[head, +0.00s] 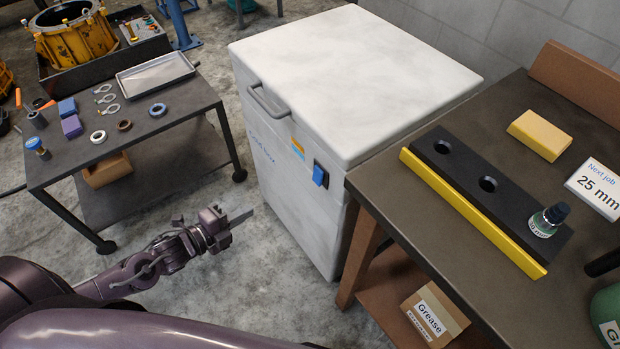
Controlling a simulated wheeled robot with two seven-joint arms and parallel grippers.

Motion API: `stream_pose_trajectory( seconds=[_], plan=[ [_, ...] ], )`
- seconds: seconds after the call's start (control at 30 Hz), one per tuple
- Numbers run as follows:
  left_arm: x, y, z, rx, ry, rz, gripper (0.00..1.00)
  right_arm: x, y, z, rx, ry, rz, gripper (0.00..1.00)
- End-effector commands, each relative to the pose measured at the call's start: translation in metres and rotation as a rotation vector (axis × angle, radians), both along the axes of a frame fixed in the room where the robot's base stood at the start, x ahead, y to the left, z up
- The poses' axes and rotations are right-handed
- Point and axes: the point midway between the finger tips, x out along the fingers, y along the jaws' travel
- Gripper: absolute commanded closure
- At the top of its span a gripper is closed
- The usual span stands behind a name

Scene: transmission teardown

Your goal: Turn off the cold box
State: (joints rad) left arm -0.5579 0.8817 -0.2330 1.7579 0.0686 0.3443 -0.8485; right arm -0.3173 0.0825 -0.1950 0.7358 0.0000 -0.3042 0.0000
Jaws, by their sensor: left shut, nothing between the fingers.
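The cold box (360,80) is a white chest with a closed lid, standing on the floor at the middle of the head view. A grey handle (268,103) is on its front edge. A blue switch (320,174) on a dark plate sits on its front face near the right corner. I cannot tell the switch's on or off position. My left gripper (240,217) is shut and empty, in front of the cold box and lower left of the switch, apart from it. My right gripper is not in view.
A dark cart (180,113) with rings, blue and purple blocks and a metal tray (155,74) stands at left. A workbench (400,207) at right, close to the switch, holds a black block with holes (465,177) and a small bottle (547,221). Floor before the box is clear.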

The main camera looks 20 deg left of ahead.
Motion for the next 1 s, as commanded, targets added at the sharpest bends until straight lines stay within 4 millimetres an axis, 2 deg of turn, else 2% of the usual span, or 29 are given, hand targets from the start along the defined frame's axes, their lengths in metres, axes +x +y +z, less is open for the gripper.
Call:
stream_pose_trajectory(
  seconds=[0.03,0.1,0.27,0.67,0.87,1.0],
  plan=[
    [-0.002,-0.014,0.013,0.013,-0.043,-0.059,1.00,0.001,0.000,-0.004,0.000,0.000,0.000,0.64],
    [-0.005,-0.027,0.027,0.027,-0.089,-0.113,1.00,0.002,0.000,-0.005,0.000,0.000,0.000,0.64],
    [-0.008,-0.042,0.044,0.039,-0.140,-0.170,1.00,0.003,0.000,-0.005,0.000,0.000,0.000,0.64],
    [-0.006,-0.044,0.044,0.038,-0.142,-0.170,1.00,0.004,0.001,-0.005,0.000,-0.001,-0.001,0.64],
    [0.011,-0.056,0.041,0.036,-0.145,-0.168,1.00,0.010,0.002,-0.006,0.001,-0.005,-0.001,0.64],
    [0.031,-0.071,0.037,0.036,-0.147,-0.167,1.00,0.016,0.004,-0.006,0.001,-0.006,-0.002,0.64]
  ],
)
